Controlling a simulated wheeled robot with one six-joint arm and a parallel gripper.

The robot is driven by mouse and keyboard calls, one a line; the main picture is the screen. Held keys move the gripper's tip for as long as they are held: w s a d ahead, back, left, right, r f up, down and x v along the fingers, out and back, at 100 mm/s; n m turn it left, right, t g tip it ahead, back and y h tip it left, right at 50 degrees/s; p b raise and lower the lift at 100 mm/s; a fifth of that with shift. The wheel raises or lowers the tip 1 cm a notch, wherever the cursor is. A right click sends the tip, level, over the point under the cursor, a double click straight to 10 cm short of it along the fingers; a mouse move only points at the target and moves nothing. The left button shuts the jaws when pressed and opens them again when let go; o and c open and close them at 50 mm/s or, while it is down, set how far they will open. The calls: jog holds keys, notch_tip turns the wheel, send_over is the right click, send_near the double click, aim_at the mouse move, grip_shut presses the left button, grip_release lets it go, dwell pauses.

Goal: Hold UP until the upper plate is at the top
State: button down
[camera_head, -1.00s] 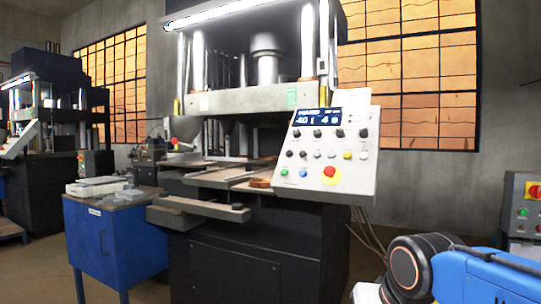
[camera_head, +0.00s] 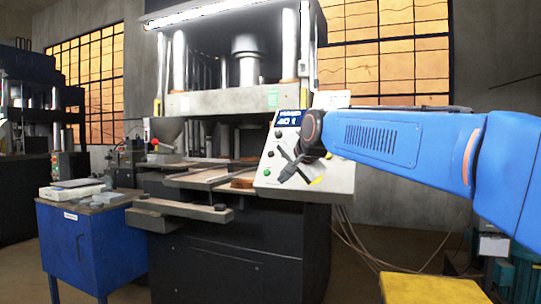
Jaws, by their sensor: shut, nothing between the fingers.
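The press's upper plate (camera_head: 218,103) is a thick pale grey crosspiece on bright vertical columns, with a clear gap between it and the lower bed. The tilted light-grey control panel (camera_head: 335,178) stands at the press's right front. Its dark blue display (camera_head: 288,118) is partly covered by my arm, and its text is unreadable. A green button (camera_head: 267,171) shows at the panel's lower left. My dark gripper (camera_head: 283,177) is shut and empty, in front of the panel's lower left buttons. Whether it touches one is unclear. My blue arm and wrist hide the panel's upper right and several controls.
A blue cabinet (camera_head: 95,245) with boxes on top stands left of the press. Grey bed arms (camera_head: 180,209) stick out at the press's front. A yellow-topped object (camera_head: 430,289) is at the lower right. Another press stands at the far left.

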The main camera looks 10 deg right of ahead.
aim_at(271, 154)
jog(key=w+a+r+m+t, duration=0.1)
jog(key=w+r+m, duration=0.1)
jog(key=w+r, duration=0.4)
jog(key=w+a+r+m+t+y, duration=0.1)
jog(key=w+a+r+m+t, duration=0.1)
jog(key=w+r, duration=0.5)
jog(key=shift+w+a+r+m, duration=0.3)
jog(key=shift+w+m, duration=0.2)
jog(key=shift+w, duration=0.35)
jog(key=shift+d+f, duration=0.1)
jog(key=shift+d, duration=0.05)
jog(key=shift+w+d+f, duration=0.65)
jog(key=shift+w+f, duration=0.25)
jog(key=shift+f, duration=0.05)
jog(key=shift+w+d+f, duration=0.6)
jog(key=shift+w+f, duration=0.3)
jog(key=shift+w+d+f, duration=0.65)
jog(key=shift+w+f, duration=0.25)
jog(key=shift+f, duration=0.05)
jog(key=shift+w+d+f, duration=0.2)
jog(key=shift+w+f, duration=0.05)
